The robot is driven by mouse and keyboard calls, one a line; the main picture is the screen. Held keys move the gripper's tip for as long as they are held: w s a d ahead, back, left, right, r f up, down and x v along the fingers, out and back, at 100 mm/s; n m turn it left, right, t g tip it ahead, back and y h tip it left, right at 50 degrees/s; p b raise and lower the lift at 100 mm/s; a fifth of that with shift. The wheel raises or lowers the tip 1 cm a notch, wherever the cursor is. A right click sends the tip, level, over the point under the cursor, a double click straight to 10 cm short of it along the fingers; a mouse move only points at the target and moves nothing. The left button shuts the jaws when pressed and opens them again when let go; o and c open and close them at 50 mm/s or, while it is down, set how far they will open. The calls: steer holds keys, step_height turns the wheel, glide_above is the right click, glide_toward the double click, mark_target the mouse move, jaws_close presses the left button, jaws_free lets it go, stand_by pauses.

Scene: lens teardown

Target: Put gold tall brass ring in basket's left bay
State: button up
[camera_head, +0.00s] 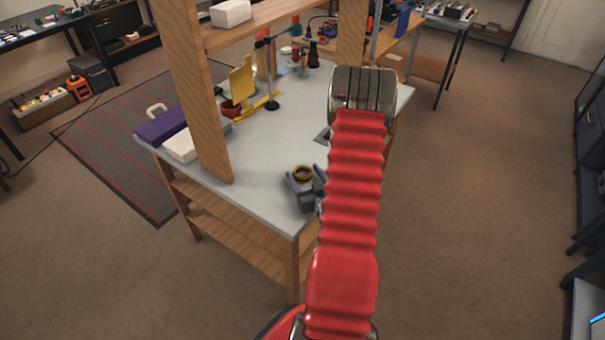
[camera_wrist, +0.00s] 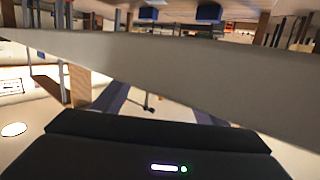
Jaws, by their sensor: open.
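The gold brass ring (camera_head: 303,179) shows in the head view near the front corner of the grey tabletop (camera_head: 262,160). My gripper (camera_head: 304,175) is open there, with one purple-grey finger at each side of the ring in the picture. Whether the fingers touch the ring, or are level with it, I cannot tell. In the wrist view my gripper (camera_wrist: 160,104) shows two spread purple fingers beyond its dark body; a broad pale band crosses in front of them. The ring is not visible there. I cannot make out a basket with bays in either view.
A wooden post (camera_head: 190,90) rises from the table's left side. A purple case (camera_head: 160,126) and a white box (camera_head: 181,147) lie left of it. A yellow stand (camera_head: 243,82) and a dark thin stand (camera_head: 271,80) stand farther back. The table's middle is mostly clear.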

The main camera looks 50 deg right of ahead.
steer(key=v, duration=1)
steer(key=shift+s+a, duration=0.2)
steer(key=shift+s, duration=0.05)
stand_by(0.3)
steer(key=shift+w+r, duration=0.2)
steer(key=shift+w, duration=0.3)
steer(key=w, duration=0.1)
steer(key=w+r+n+g+y, duration=0.1)
steer(key=w, duration=0.1)
steer(key=w+a+r+n, duration=0.1)
steer(key=w, duration=0.1)
steer(key=shift+a+g+y, duration=0.1)
steer(key=shift+g+y, duration=0.2)
steer(key=w+a+r+n+g+y, duration=0.2)
steer(key=w+a+r+g, duration=0.3)
steer(key=a+r, duration=0.75)
steer(key=s+a+r+y, duration=0.1)
steer(key=s+a+r, duration=0.2)
steer(key=a, duration=0.4)
steer(key=s+a+r+n+g+y, duration=0.1)
steer(key=s+a+r, duration=0.3)
steer(key=s+a, duration=0.2)
steer(key=s+a+r+g+y, duration=0.1)
steer(key=s+a+r, duration=0.3)
steer(key=a, duration=0.6)
steer(key=shift+s+n+y, duration=0.3)
steer(key=shift+s+y, duration=0.1)
steer(key=shift+y, duration=0.1)
